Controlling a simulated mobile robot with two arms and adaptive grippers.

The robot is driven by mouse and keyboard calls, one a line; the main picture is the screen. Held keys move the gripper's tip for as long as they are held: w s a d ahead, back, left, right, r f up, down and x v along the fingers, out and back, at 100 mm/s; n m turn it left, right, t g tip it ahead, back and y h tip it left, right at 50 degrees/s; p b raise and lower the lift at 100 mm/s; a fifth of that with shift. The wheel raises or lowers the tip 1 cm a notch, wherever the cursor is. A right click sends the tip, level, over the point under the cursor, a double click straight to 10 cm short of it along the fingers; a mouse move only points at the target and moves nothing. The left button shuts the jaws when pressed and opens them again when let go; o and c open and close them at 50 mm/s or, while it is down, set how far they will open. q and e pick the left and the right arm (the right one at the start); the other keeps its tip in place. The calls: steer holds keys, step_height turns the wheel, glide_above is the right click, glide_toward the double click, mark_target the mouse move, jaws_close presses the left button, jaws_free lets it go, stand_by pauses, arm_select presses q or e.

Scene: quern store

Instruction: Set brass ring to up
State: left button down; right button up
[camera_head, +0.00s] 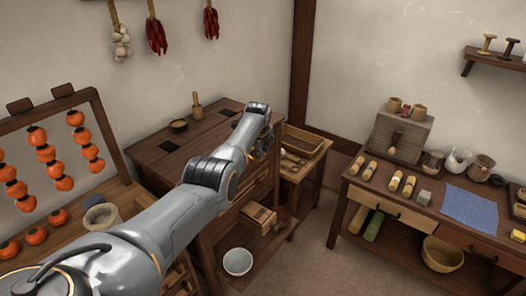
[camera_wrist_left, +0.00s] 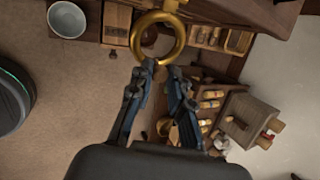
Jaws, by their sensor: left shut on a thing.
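The brass ring (camera_wrist_left: 134,38) shows large at the top of the left wrist view, with its round face towards the camera. A brass stem joins it at its upper edge, by the dark wooden cabinet. My left gripper (camera_wrist_left: 161,68) is shut on the ring's lower rim, with its fingertips at that rim. In the head view my left gripper (camera_head: 262,146) is at the front right of the dark cabinet (camera_head: 165,150), and my own arm hides most of it. The ring cannot be made out clearly there. My right gripper is in neither view.
A side table with a wooden tray (camera_head: 303,141) stands just behind the gripper. A workbench (camera_head: 345,185) with rolls and cups is at right. Floor between them is clear.

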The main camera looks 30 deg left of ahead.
arm_select(q)
steer(key=shift+w+a+r, duration=0.1)
steer(key=shift+a+r, duration=0.3)
steer(key=c, duration=1.5)
jaws_free()
steer(key=shift+o, duration=1.2)
steer(key=shift+a+f, duration=0.1)
steer(key=shift+a, duration=0.05)
steer(key=shift+f, duration=0.3)
steer(key=shift+d+r, duration=0.15)
steer(key=shift+d, duration=0.1)
steer(key=v, duration=1.1)
steer(key=shift+s+a+r, duration=0.15)
steer(key=shift+s+r, duration=0.1)
steer(key=shift+r, duration=0.05)
